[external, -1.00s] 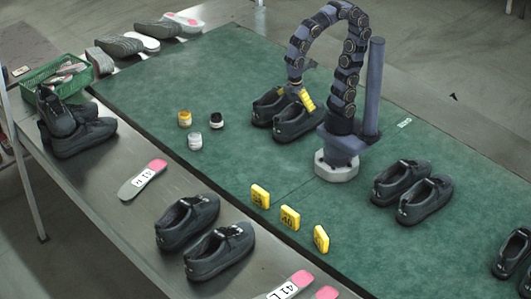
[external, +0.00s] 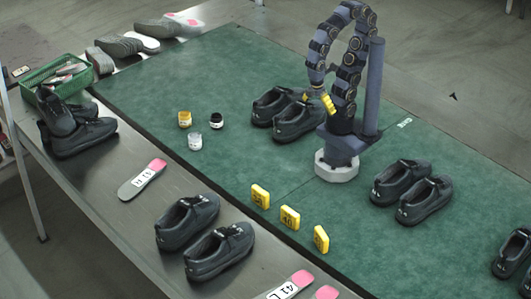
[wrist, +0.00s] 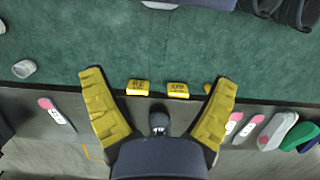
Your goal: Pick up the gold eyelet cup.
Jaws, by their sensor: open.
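The gold eyelet cup (external: 184,119) stands on the green mat, left of the middle in the external view. A black cup (external: 216,121) stands to its right and a pale grey cup (external: 195,142) below it. My gripper (external: 318,101) is well to the right of the cups, in front of a pair of black shoes. In the wrist view its yellow fingers (wrist: 160,77) are spread wide with nothing between them. A pale cup (wrist: 24,68) shows at the left of the wrist view; the gold cup does not show there.
Black shoes (external: 285,113) stand close to my gripper. Several yellow numbered blocks (external: 260,196) line the mat's front edge. More shoes (external: 205,238), an insole (external: 142,180) and a green basket (external: 55,78) are on the grey table. The mat between cups and blocks is clear.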

